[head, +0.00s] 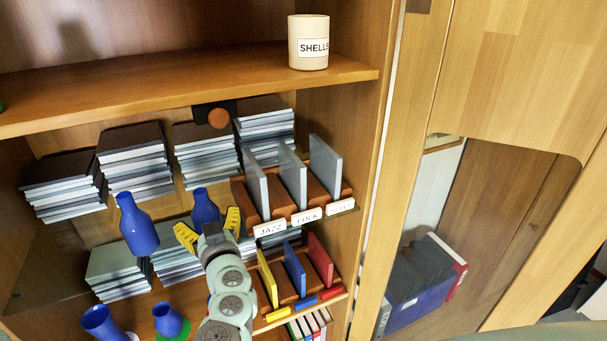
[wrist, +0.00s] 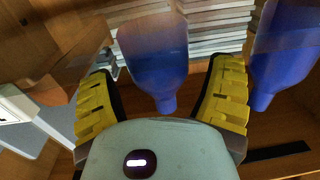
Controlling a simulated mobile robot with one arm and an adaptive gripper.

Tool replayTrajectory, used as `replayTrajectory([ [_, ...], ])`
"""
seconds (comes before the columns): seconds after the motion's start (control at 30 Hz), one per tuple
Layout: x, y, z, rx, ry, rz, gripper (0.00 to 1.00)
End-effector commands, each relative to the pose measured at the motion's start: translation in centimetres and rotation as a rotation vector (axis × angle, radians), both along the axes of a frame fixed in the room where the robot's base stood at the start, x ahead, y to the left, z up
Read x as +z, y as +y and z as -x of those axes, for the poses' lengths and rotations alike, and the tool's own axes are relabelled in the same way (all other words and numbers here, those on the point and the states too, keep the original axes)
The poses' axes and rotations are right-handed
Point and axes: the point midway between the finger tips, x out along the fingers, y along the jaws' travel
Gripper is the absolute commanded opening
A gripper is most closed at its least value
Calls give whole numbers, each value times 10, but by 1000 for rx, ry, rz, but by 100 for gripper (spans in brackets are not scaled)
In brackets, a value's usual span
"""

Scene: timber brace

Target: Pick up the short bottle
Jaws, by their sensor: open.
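Two blue bottles stand on the middle shelf in the head view: a left one (head: 138,228) and a right one (head: 204,206) that looks smaller, so I take it as the short bottle. Its lower part is hidden behind my gripper (head: 209,229). My gripper is open, its yellow fingers spread in front of this bottle. In the wrist view, which appears upside down, the same bottle (wrist: 153,55) shows between the fingers (wrist: 163,85). I cannot tell whether they touch it. The other bottle (wrist: 286,55) is outside the fingers, at right.
Stacks of books (head: 136,162) stand behind the bottles. A rack with grey dividers and labels (head: 292,178) is close on the right. Below are a coloured divider rack (head: 295,273) and two blue vessels (head: 101,322). A SHELLS jar (head: 309,45) stands on the upper shelf (head: 180,80).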

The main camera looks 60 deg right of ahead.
Motion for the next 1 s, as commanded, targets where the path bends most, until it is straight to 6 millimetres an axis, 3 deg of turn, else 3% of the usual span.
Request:
replayTrajectory([
  [0.4, 1, -14, -20, -4, 0, 2, 81],
  [0.77, -1, -14, -22, -3, 0, 2, 82],
  [1.0, -1, -13, -22, -2, 0, 1, 58],
])
